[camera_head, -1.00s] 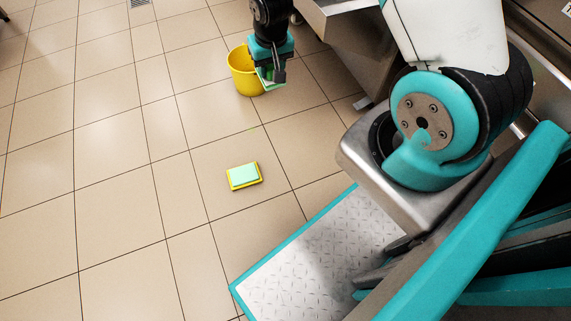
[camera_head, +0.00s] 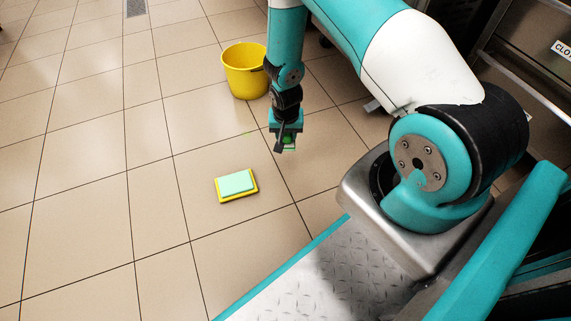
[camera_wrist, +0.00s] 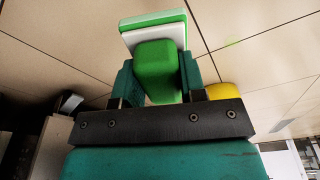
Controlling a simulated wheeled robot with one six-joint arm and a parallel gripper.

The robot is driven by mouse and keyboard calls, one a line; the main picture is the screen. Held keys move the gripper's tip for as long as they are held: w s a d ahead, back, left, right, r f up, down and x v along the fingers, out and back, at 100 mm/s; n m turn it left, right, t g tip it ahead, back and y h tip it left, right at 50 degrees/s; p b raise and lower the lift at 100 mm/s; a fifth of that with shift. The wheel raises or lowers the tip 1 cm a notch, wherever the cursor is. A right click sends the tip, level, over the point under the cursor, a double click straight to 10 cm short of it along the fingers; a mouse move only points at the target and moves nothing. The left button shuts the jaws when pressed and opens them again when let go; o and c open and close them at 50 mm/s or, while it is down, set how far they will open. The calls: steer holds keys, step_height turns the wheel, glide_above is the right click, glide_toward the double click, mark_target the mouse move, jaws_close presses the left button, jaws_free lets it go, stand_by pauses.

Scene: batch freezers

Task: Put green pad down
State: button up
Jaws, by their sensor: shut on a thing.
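My gripper (camera_head: 286,145) is shut on the green pad and holds it above the tiled floor. In the wrist view the green pad (camera_wrist: 158,70) has a green block handle between my two fingers, with a white layer and a green layer beyond it. In the head view only a little of the green pad (camera_head: 289,138) shows, mostly hidden by my gripper. A pale green pad (camera_head: 236,182) on a yellow base (camera_head: 222,197) lies flat on the floor, to the left of and nearer than my gripper, apart from it.
A yellow bucket (camera_head: 246,72) stands on the floor behind my gripper, to its left; part of it shows in the wrist view (camera_wrist: 222,91). Steel equipment (camera_head: 535,60) stands at the right. The tiled floor (camera_head: 90,190) at left is clear.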

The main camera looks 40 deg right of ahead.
step_height(320, 180, down, 13)
steer(key=b, duration=0.6)
steer(key=shift+r+b, duration=0.15)
steer(key=shift+b, duration=0.2)
steer(key=shift+r, duration=0.1)
steer(key=o, duration=0.9)
